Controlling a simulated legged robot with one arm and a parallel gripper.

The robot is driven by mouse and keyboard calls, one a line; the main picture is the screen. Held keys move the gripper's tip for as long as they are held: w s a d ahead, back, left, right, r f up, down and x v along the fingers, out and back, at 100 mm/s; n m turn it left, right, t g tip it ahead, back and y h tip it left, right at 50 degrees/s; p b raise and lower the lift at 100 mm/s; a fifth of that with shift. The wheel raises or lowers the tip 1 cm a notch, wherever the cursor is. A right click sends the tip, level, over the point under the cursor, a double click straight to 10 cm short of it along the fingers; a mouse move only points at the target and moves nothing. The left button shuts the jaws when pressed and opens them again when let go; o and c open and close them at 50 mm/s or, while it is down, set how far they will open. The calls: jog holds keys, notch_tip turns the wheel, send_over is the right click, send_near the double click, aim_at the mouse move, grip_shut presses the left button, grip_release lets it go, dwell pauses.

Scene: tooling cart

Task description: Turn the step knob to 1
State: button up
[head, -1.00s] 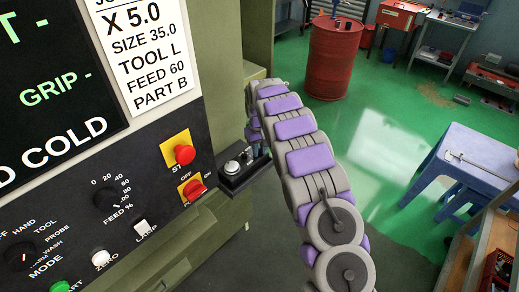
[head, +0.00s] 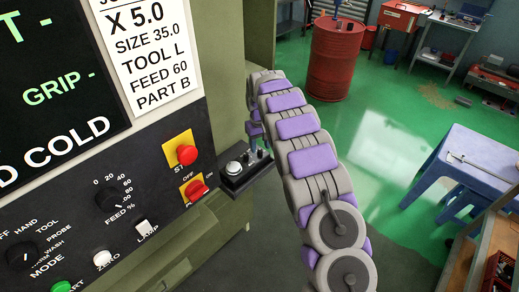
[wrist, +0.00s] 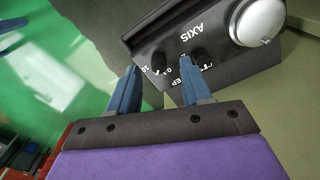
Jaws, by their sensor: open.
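The small black control box (head: 238,182) stands on a ledge beside the machine panel; the wrist view shows its top with the words AXIS and part of STEP, and small scale numbers. A dark step knob (wrist: 159,60) appears to lie by these numbers between my fingertips; it is dark and its pointer setting cannot be read. My gripper (wrist: 160,66) is open, its two blue fingers apart over the box's edge. Contact with the knob cannot be told. In the head view my gripper (head: 256,145) is small and partly hidden by my arm, above the box.
A large silver round control (wrist: 257,20) sits on the same box, right of my fingers. The machine panel (head: 110,205) with its red button (head: 187,155) is left of the box. A red drum (head: 335,60) and blue table (head: 475,165) stand farther off.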

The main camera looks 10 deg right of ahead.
aim_at(259, 152)
notch_tip(259, 152, up, 14)
jog(key=shift+a+r, duration=0.15)
dwell(0.3)
jog(key=s+d+r+m+b, duration=0.1)
jog(key=s+b, duration=0.2)
jog(key=s, duration=0.8)
jog(key=s+d+r+m+b, duration=0.1)
jog(key=s+r+b, duration=0.15)
jog(key=s, duration=0.85)
jog(key=s+f+b, duration=0.1)
jog(key=s+f, duration=0.3)
jog(key=s, duration=0.6)
jog(key=s+a+f+g+b, duration=0.1)
jog(key=s+f, duration=0.4)
jog(key=s, duration=0.5)
jog(key=s+f+b, duration=0.3)
jog(key=s+f, duration=0.1)
jog(key=s, duration=0.6)
jog(key=shift+s+a+f+m+g, duration=0.15)
jog(key=shift+s+f+m+g, duration=0.15)
jog(key=shift+s+g, duration=0.1)
